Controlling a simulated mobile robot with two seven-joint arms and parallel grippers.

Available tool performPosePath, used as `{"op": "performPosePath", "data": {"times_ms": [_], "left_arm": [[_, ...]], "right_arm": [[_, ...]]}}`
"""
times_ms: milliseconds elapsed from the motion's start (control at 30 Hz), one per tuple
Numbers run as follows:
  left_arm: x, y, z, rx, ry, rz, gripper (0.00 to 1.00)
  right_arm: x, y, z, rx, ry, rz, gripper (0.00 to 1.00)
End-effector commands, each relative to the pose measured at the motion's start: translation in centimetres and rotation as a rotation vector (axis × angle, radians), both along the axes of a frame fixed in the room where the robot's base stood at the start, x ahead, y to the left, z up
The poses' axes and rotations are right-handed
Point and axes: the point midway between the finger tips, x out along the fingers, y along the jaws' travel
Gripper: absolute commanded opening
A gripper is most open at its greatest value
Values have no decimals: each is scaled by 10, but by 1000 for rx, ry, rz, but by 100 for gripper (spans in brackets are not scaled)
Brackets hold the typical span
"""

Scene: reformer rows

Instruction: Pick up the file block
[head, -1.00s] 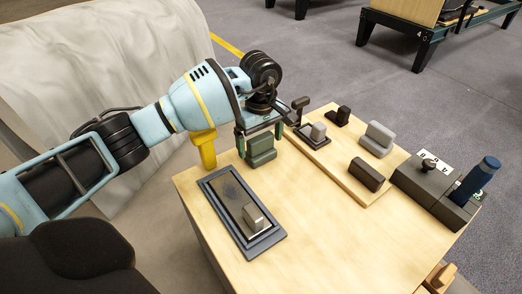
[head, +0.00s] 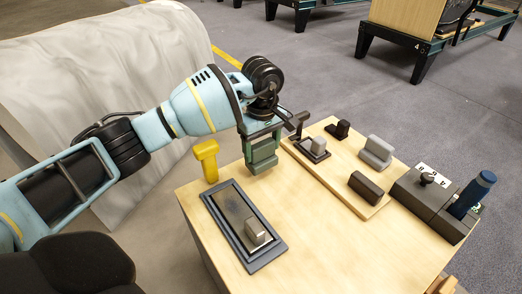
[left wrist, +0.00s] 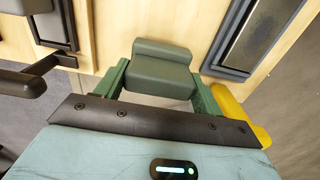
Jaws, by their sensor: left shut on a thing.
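The file block appears to be the green stepped block (head: 263,158) near the table's left back edge. My left gripper (head: 262,152) is over it, with its green fingers on either side, shut on it. In the left wrist view the block (left wrist: 162,70) sits between the two fingertips (left wrist: 160,85). I cannot tell whether its underside touches the table. My right gripper is not in view.
A dark-framed tray (head: 275,262) with a small grey block (head: 255,232) lies in front on the table. A yellow tool (head: 207,160) stands left of the gripper. A wooden board (head: 335,178) with several blocks lies right. A blue bottle (head: 474,192) stands far right.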

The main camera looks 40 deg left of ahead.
Motion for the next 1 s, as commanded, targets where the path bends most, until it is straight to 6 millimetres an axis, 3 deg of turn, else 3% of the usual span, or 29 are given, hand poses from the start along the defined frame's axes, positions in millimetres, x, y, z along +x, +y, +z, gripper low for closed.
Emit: {"op": "performPosePath", "data": {"times_ms": [33,700,1000], "left_arm": [[0,0,15,-1,-5,1,42],[-122,26,22,2,-1,-1,42],[-152,31,23,0,-1,-1,42]], "right_arm": [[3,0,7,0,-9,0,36],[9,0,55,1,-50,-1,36],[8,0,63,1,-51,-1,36]]}}
